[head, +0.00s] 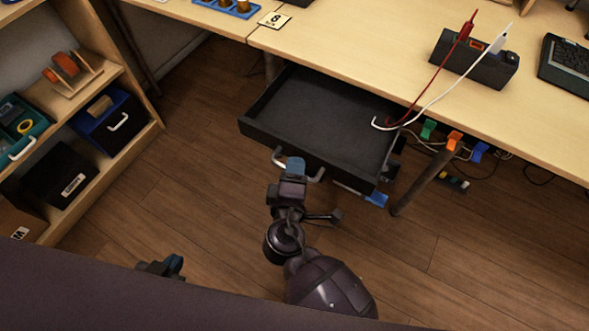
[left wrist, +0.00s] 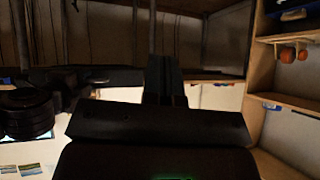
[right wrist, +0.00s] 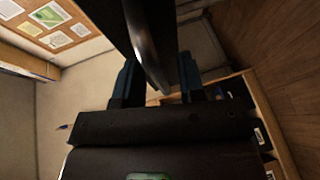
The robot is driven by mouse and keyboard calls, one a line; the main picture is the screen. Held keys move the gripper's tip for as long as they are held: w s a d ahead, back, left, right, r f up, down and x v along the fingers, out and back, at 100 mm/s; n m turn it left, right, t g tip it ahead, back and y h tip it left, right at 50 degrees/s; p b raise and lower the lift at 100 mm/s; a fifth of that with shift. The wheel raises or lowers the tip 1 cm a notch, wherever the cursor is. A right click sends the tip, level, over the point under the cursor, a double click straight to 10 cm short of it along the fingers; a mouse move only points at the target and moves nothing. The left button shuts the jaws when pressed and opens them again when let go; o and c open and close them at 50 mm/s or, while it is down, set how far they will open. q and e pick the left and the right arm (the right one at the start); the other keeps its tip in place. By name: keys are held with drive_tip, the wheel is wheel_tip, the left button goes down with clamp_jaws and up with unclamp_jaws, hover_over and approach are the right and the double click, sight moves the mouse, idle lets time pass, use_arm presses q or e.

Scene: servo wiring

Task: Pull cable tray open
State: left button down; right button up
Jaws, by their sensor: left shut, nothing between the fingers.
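The cable tray (head: 322,112) is a black drawer under the desk. It is pulled out, and its empty inside shows. Its silver handle (head: 317,176) is on the front panel. My right gripper (head: 294,165) is at this handle, partly covering it. In the right wrist view its fingers (right wrist: 158,82) stand apart with the handle bar (right wrist: 147,45) between them; gaps show, though contact is hard to judge. My left gripper (head: 172,264) is low at the left, away from the tray. In the left wrist view its fingers (left wrist: 165,80) are together and empty.
A red and a white lead run from a dark holder (head: 474,58) on the desk (head: 350,50) down to the tray's right side. Coloured clips (head: 454,140) hold cables under the desk edge, near a desk leg (head: 425,180). A shelf (head: 135,135) stands left. The floor between is clear.

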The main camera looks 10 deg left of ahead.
use_arm(q)
drive_tip(key=shift+s+a+r+p, duration=0.15)
drive_tip(key=shift+s+p, duration=0.15)
drive_tip(key=shift+p, duration=0.4)
use_arm(e)
drive_tip(key=s+r, duration=0.2)
drive_tip(key=s, duration=0.8)
drive_tip(key=shift+s+d, duration=0.25)
drive_tip(key=shift+d, duration=0.05)
use_arm(q)
drive_tip(key=shift+w+r, duration=0.1)
drive_tip(key=shift+r, duration=0.05)
